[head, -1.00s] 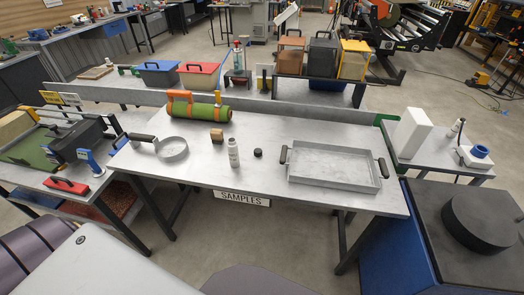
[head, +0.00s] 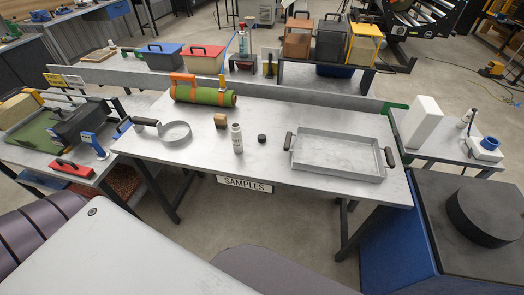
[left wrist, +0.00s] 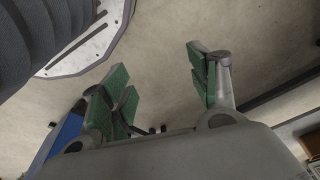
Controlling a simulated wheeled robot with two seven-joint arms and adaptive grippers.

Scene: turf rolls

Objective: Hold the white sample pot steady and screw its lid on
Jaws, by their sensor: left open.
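The white sample pot (head: 237,138) stands upright on the grey metal table (head: 270,178), near its middle, with a label on its side. A small dark round lid (head: 262,138) lies on the table just right of the pot, apart from it. My left gripper (left wrist: 165,92) shows only in the left wrist view, with its green-padded fingers spread open and nothing between them; bare floor lies beyond. It is away from the pot. My right gripper is in no view.
A grey tray with dark handles (head: 338,158) sits right of the lid. The table's front strip is clear.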

